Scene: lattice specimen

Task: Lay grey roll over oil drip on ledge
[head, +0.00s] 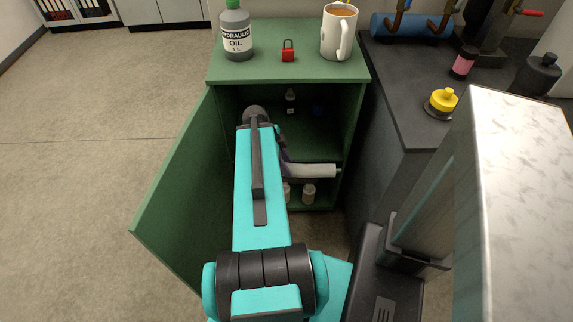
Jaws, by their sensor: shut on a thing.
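A pale grey roll (315,171) lies crosswise inside the open green cabinet, at the front edge of its inner shelf (318,145). My gripper (286,166) is at the roll's left end and shut on it. My arm hides much of the gripper and the left part of the shelf. I cannot make out an oil drip. Whether the roll touches the shelf or is held just off it, I cannot tell.
The green cabinet door (180,190) stands open at left. An oil bottle (237,32), red padlock (288,52) and mug (339,32) stand on top. Small bottles (308,192) stand below the shelf, another (290,97) at its back. A dark bench (405,100) adjoins at right.

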